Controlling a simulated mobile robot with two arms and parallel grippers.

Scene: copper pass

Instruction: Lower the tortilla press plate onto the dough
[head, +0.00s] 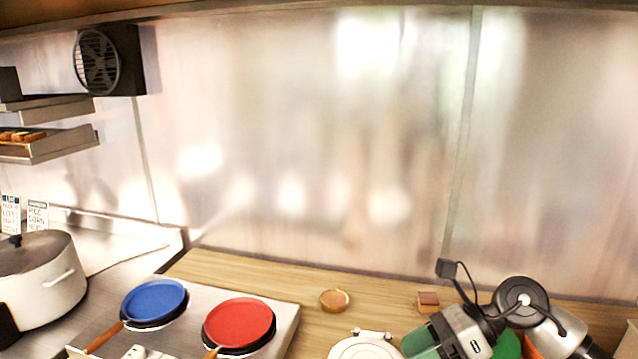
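A white round thing with a hinge-like bracket at its back (365,348), which looks like the tortilla press, is cut off by the bottom edge of the head view. Only its far part shows, so I cannot tell how its plate is tilted. No dough is visible. My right gripper (465,335) comes in at the bottom right, just right of the white thing and apart from it in the picture. Its fingertips are hidden or out of frame. My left gripper is not in view.
Blue (155,301) and red (239,323) pans sit on a cooktop at left. A large pot (42,279) stands farther left. A small round brown item (334,300) and a small brown block (428,300) lie on the wooden counter (250,272). Green objects (418,341) are beside my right gripper.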

